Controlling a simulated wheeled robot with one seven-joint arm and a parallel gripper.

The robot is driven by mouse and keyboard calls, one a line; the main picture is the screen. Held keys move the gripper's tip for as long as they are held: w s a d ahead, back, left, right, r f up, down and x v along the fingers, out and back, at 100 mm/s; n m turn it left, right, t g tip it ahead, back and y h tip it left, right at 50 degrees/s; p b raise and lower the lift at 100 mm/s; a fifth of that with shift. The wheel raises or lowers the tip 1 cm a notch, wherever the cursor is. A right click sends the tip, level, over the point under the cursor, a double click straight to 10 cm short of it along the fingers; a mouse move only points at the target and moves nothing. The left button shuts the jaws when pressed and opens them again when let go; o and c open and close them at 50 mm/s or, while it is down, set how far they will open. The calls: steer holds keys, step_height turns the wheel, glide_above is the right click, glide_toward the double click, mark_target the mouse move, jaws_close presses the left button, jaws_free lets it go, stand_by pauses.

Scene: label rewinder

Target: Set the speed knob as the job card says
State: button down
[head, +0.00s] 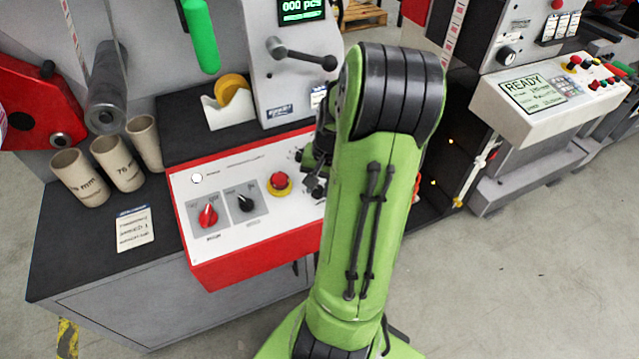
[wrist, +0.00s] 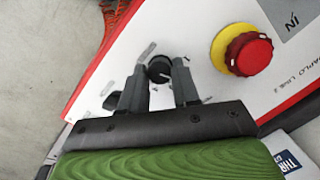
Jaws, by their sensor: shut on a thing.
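My gripper (wrist: 160,66) has its two dark fingers on either side of a small black knob (wrist: 158,71) with tick marks around it, and is shut on it. This knob is on the white panel face (wrist: 190,22), and its label is not readable. A second dark knob (wrist: 112,101) is beside the left finger. In the head view my arm hides most of this end of the panel, and my gripper (head: 308,160) shows only in part. A white card (head: 134,229) lies on the dark bench at the left; its printed lines are too small to read surely.
The red emergency button on its yellow collar (head: 279,184) is close to my gripper. A red selector (head: 208,215) and a black selector (head: 246,203) are farther left on the panel. Cardboard cores (head: 118,163) stand on the bench. Open floor (head: 520,270) is at the right.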

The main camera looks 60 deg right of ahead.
mark_target(320, 193)
steer(key=n, duration=0.3)
steer(key=shift+w, duration=0.1)
steer(key=shift+a+n+g+h, duration=0.1)
steer(key=shift+n+g+h, duration=0.35)
steer(key=shift+n, duration=1.65)
steer(key=c, duration=0.8)
jaws_free()
steer(key=r+p, duration=0.1)
steer(key=r, duration=0.4)
steer(key=r+p, duration=0.2)
steer(key=r, duration=0.3)
steer(key=r+p, duration=0.2)
steer(key=r, duration=0.3)
steer(key=shift+s+a+r, duration=0.25)
steer(key=shift+s+r, duration=0.15)
